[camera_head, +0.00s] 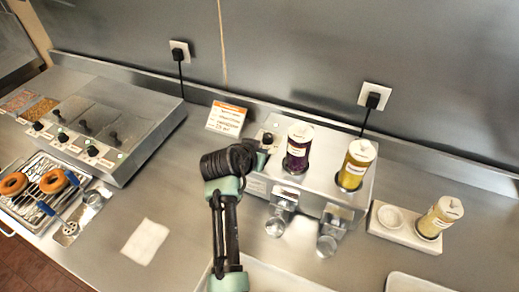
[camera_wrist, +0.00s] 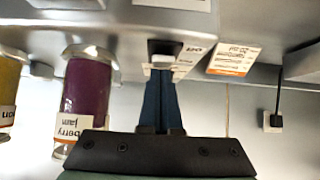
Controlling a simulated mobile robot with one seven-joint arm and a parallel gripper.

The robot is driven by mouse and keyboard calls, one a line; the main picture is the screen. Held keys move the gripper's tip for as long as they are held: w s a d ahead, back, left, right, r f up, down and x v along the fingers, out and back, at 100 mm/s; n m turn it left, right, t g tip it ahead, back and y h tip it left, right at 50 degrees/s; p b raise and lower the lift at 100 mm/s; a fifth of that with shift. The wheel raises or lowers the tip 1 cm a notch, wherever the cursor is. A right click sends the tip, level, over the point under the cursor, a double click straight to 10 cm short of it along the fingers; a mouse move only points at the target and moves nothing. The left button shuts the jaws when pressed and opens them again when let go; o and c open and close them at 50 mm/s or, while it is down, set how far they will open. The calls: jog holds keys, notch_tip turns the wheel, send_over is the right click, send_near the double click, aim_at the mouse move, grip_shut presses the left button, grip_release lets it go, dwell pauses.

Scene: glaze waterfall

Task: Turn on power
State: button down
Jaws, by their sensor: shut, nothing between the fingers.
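A metal dispenser machine (camera_head: 318,181) holds a purple jam jar (camera_head: 298,150) and a yellow jar (camera_head: 355,165). A small black switch (camera_head: 267,138) sits at its left end, by a white label. In the wrist view the dark switch (camera_wrist: 164,47) lies straight ahead of the fingertips. My gripper (camera_wrist: 165,72) is shut and empty, its blue fingers together, with tips at or very close to the switch; I cannot tell if they touch. In the head view my arm's dark end covers the machine's left side, and the fingertips are hard to make out.
An orange-and-white sign card (camera_head: 227,118) stands left of the switch. Black plugs sit in wall outlets (camera_head: 375,96) (camera_head: 180,52). A white tray with another yellow jar (camera_head: 439,217) is at right. A topping unit (camera_head: 95,120) and donuts on a rack are at left.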

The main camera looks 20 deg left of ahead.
jog(key=shift+w, duration=0.1)
jog(key=shift+w+r+b, duration=0.1)
jog(key=shift+w+b, duration=0.4)
jog(key=shift+w, duration=0.2)
jog(key=shift+r, duration=0.15)
jog(key=shift+d+r+p, duration=0.1)
jog(key=shift+r+p, duration=0.3)
jog(key=shift+p, duration=0.05)
jog(key=r+p, duration=0.1)
jog(key=r, duration=0.1)
jog(key=r+p, duration=0.1)
jog(key=shift+w+r, duration=0.2)
jog(key=shift+r, duration=0.15)
jog(key=w+r+b+v, duration=0.1)
jog(key=b+v, duration=0.1)
jog(key=v, duration=0.7)
jog(key=shift+r, duration=0.3)
jog(key=shift+w, duration=0.15)
